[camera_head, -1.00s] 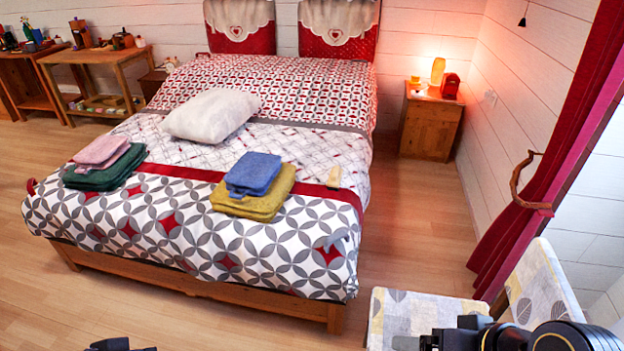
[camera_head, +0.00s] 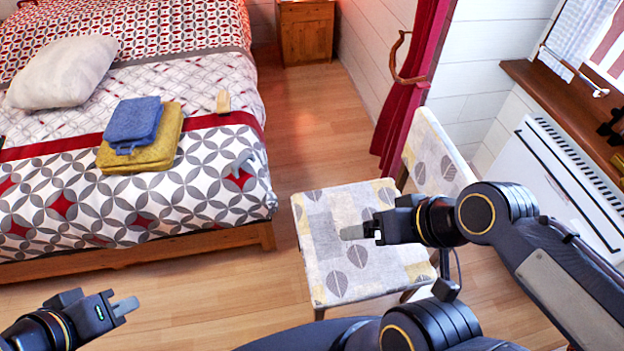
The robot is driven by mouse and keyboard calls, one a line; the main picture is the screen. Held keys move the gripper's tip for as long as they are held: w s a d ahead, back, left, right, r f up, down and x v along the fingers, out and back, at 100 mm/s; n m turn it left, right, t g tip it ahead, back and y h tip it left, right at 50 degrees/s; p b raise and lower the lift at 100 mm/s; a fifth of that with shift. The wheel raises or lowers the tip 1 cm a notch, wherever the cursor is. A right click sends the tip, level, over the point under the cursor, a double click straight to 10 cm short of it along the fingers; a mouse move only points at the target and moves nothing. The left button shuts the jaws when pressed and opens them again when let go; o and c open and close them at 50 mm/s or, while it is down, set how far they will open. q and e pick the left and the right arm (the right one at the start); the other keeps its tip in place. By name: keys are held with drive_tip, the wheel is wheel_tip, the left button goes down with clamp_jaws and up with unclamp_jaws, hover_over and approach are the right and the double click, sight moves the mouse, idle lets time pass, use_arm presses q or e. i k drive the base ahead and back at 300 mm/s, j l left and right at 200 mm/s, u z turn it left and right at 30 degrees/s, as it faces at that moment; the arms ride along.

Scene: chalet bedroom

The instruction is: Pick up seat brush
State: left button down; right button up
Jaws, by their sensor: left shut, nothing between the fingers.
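I cannot pick out a seat brush for certain. A small pale beige upright piece (camera_head: 223,101) stands on the bed near its right edge, and a small grey shape (camera_head: 241,162) lies lower on the bed's corner; either is too small to name. The patterned chair seat (camera_head: 330,215) shows no clear brush on it. My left gripper (camera_head: 125,306) is shut and empty at the lower left, over the floor in front of the bed. My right gripper (camera_head: 352,232) is over the chair seat, with its fingers seen side-on.
The bed (camera_head: 190,205) carries a blue towel (camera_head: 133,119) on a yellow towel (camera_head: 160,152) and a white pillow (camera_head: 62,72). A nightstand (camera_head: 306,32), red curtain (camera_head: 402,95), radiator (camera_head: 560,165) and windowsill (camera_head: 545,85) are beyond. Floor between bed and chair is clear.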

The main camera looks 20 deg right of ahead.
sight(224, 99)
drive_tip(key=i+j+u, duration=0.25)
drive_tip(key=i+j, duration=0.2)
drive_tip(key=i+j+u, duration=0.3)
drive_tip(key=i, duration=0.4)
drive_tip(key=i+l+u, duration=0.2)
drive_tip(key=i, duration=0.25)
